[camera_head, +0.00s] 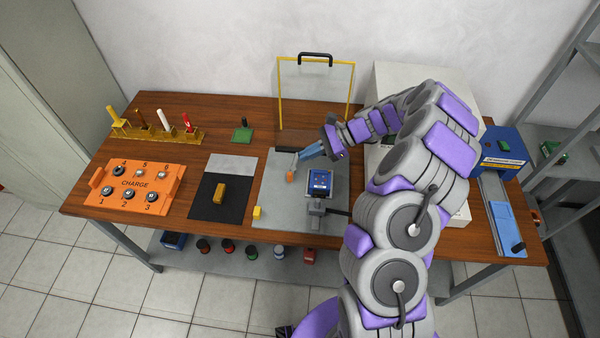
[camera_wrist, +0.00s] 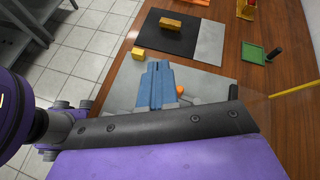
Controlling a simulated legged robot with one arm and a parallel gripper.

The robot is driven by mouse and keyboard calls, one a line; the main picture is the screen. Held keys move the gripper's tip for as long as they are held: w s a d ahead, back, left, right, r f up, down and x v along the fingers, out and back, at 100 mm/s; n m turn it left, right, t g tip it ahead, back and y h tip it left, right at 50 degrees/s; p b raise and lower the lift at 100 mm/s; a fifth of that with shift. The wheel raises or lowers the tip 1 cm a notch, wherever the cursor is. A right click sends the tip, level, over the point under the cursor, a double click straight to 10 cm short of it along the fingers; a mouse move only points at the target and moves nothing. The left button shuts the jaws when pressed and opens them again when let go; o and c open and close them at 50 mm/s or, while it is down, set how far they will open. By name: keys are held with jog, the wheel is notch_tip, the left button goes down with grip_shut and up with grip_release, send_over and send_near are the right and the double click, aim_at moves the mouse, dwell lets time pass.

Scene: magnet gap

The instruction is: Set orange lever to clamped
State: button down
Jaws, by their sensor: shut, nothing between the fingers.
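The orange lever (camera_head: 291,175) stands on the grey plate (camera_head: 268,205) in the middle of the table. My gripper (camera_head: 302,156), with blue fingers, is just above and to the right of the lever in the head view. In the wrist view the shut fingers (camera_wrist: 158,72) point forward, and the lever's orange end (camera_wrist: 180,89) shows close to their right side. I cannot tell whether they touch. Nothing is held.
A blue-faced device (camera_head: 320,183) stands right of the lever. A yellow-framed clear panel (camera_head: 316,95) stands behind. A yellow cube (camera_head: 257,212) lies at the plate's front left. A black mat with a yellow-brown block (camera_head: 219,190) and an orange charge box (camera_head: 136,186) are further left.

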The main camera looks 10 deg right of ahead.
jog(key=d+f+m, duration=0.1)
jog(key=d+f, duration=0.1)
jog(key=f, duration=0.1)
jog(key=w+d+f+m+t, duration=0.1)
jog(key=d+f+m, duration=0.1)
jog(key=d+f, duration=0.1)
jog(key=w+d+f+m+t, duration=0.1)
jog(key=d+f, duration=0.1)
jog(key=f, duration=0.1)
jog(key=shift+d+f+m, duration=0.3)
jog(key=shift+m, duration=0.1)
jog(key=b+x, duration=0.2)
jog(key=x, duration=0.8)
jog(key=shift+w+f, duration=0.1)
jog(key=shift+f, duration=0.05)
